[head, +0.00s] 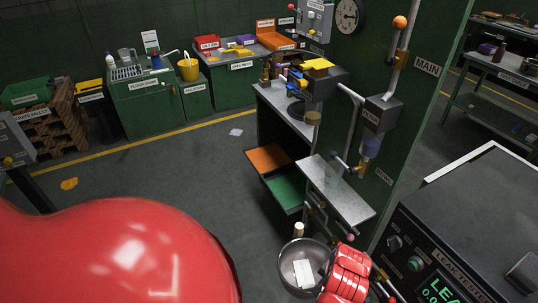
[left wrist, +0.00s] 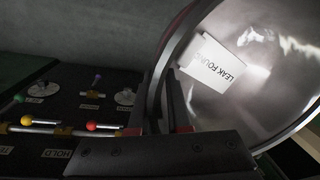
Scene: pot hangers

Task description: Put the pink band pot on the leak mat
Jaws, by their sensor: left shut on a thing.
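A metal pot (head: 289,264) with a white card (head: 303,273) inside is at the bottom middle of the head view, beside my red left wrist. In the left wrist view the pot (left wrist: 290,85) fills the right side, tilted, and its card (left wrist: 211,62) reads "LEAK FOUND". A thin dark pink edge shows outside its rim at the top. My left gripper (left wrist: 162,105) is shut on the pot's rim. Its fingertips are not clear in the head view. My right gripper is not in view. I cannot make out a leak mat.
A leak test machine (head: 470,225) with a green display stands at right. A green post (head: 400,110) with valves and a narrow metal shelf (head: 337,190) is behind the pot. Orange (head: 268,157) and green (head: 286,190) trays stick out left of it. The floor at left is mostly clear.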

